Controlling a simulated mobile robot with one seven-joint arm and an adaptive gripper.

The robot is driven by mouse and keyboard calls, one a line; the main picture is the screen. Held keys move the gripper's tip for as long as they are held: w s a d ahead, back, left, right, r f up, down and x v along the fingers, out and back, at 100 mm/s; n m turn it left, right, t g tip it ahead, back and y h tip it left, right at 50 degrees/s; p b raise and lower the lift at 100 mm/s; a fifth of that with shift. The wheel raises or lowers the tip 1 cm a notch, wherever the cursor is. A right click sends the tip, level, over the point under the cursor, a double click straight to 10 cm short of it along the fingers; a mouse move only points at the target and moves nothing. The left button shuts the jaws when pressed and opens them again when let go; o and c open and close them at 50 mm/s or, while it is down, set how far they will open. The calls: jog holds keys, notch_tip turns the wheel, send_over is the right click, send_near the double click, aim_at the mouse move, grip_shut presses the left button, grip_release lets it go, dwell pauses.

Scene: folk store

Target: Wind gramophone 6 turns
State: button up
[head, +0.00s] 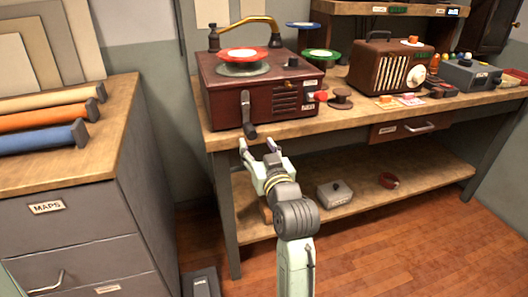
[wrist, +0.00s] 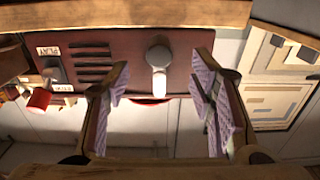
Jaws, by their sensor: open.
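The gramophone (head: 222,98) is a dark red-brown box on the wooden workbench, with a red record (head: 243,53) on top and a brass arm curving over it. Its crank (head: 246,108) is on the front face at the left, hanging down with a dark grip at the lower end. My gripper (head: 258,147) is open and empty, just in front of and below the crank. In the wrist view, the crank (wrist: 158,62) appears between the two spread lilac-padded fingers, apart from both. The PLAY label (wrist: 48,51) and a red knob (wrist: 39,99) show at the left there.
The workbench edge (head: 350,124) runs below the gramophone. A brown radio (head: 390,67), small spools and coloured discs stand to its right. A lower shelf holds a grey box (head: 335,193). A maps cabinet (head: 65,200) with rolled sheets stands at left.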

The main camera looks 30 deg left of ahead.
aim_at(253, 136)
jog(key=shift+x, duration=3.9)
jog(key=c, duration=1)
jog(key=shift+o, duration=0.2)
